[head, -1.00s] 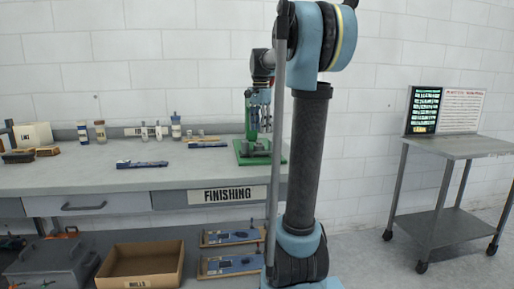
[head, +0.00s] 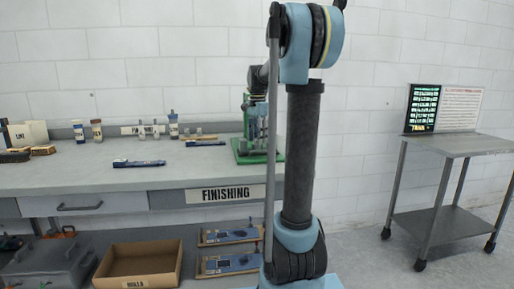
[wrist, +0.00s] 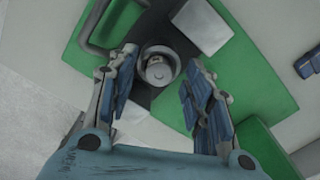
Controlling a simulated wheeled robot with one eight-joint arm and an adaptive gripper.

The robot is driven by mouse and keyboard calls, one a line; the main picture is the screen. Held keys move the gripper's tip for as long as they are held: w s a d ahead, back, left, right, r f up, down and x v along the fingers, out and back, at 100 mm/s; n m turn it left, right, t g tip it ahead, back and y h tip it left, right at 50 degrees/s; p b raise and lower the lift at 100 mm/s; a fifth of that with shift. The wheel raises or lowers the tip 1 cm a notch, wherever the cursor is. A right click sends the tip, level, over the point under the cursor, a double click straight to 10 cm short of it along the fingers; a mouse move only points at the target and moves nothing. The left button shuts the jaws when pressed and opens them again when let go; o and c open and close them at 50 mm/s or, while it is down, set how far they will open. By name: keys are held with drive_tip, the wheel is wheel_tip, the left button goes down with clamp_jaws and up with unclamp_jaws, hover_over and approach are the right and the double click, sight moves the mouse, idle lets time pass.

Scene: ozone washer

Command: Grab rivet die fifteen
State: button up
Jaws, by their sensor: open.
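A round metal piece with a small raised centre (wrist: 157,68) sits on a dark part of the green press base (wrist: 85,45) in the wrist view. It may be the rivet die, but no number on it is readable. My gripper (wrist: 160,84) is open, with its blue-padded fingers on either side of the round piece and apparently not touching it. Its height above the piece is hard to judge. In the head view the green press base (head: 262,157) stands at the bench's right end, with my gripper just above it, partly hidden by my arm.
The FINISHING bench (head: 90,178) holds a blue tool (head: 139,163), small bottles (head: 96,130) and boxes at left. A cardboard box (head: 138,264) and blue-topped boards (head: 230,234) lie below. A wheeled cart (head: 444,147) stands at right. The bench's front middle is clear.

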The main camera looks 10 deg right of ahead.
drive_tip(key=shift+f, duration=0.1)
drive_tip(key=shift+c, duration=0.5)
clamp_jaws()
